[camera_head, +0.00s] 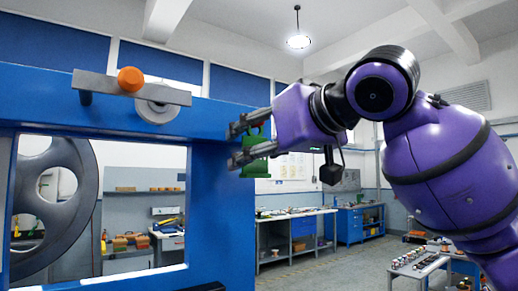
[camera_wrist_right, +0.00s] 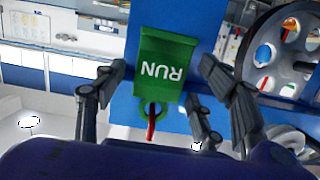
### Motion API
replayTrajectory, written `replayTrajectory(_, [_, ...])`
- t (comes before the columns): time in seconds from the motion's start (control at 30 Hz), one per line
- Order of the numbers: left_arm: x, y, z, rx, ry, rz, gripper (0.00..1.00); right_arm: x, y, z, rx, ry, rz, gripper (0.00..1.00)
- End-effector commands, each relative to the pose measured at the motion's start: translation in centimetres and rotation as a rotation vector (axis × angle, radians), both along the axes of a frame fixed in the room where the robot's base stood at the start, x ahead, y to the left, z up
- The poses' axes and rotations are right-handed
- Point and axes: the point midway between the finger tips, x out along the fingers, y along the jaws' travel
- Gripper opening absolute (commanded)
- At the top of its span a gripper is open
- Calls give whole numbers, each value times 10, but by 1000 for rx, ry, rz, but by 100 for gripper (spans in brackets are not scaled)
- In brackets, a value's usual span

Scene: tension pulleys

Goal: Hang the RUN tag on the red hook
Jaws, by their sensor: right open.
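The green RUN tag (camera_wrist_right: 168,62) is in the right wrist view, with its lettering upside down there. Its ring end lies toward the bottom of that picture, and the red hook (camera_wrist_right: 151,128) shows at the ring, seemingly passing through it. My right gripper (camera_wrist_right: 163,82) is open, with fingers on both sides of the tag and gaps between. In the head view the tag (camera_head: 255,168) shows green behind and below the fingers of my right gripper (camera_head: 235,146), beside the blue frame. My left gripper is not in view.
A blue machine frame (camera_head: 215,180) fills the left, with a grey bar (camera_head: 105,86), an orange knob (camera_head: 130,79) and a large grey wheel (camera_head: 55,215) behind its opening. Workbenches (camera_head: 290,225) stand farther back. Open floor lies between.

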Motion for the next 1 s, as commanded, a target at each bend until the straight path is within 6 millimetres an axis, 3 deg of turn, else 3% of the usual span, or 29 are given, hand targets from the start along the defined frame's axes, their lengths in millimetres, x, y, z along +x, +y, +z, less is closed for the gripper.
replayTrajectory(0.23, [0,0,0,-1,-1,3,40,-14,-11,5,1,-4,-2,64])
replayTrajectory(0.7, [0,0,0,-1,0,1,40,-85,-62,23,0,-2,-2,64])
replayTrajectory(1.0, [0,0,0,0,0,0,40,-95,-69,25,0,0,0,64])
